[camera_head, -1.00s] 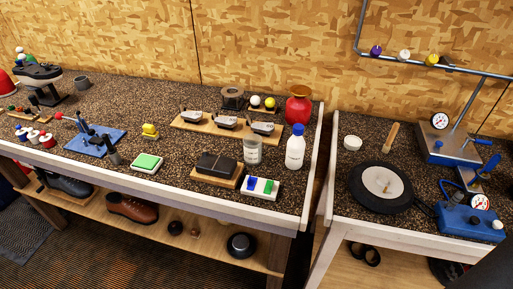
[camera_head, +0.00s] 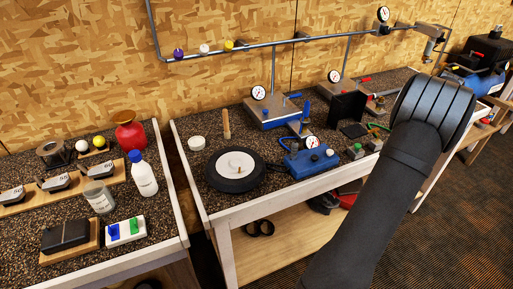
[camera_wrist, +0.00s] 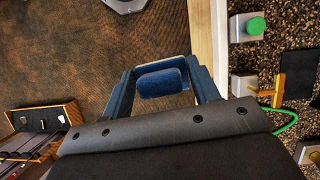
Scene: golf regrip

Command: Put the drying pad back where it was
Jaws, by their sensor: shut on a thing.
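My gripper (camera_wrist: 162,71) shows in the wrist view with its two dark blue fingers apart, one on each side of a blue pad-like block (camera_wrist: 162,82). It is shut on this block, which looks like the drying pad. The block is held over the brown floor, just left of a bench edge. In the head view my arm reaches in from the lower right and hides the gripper and the block. I cannot tell from these views which spot the pad came from.
In the wrist view a pale bench edge (camera_wrist: 208,45) runs beside the gripper, with a green-topped block (camera_wrist: 249,26) beyond it. A wooden rack (camera_wrist: 43,118) is at left.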

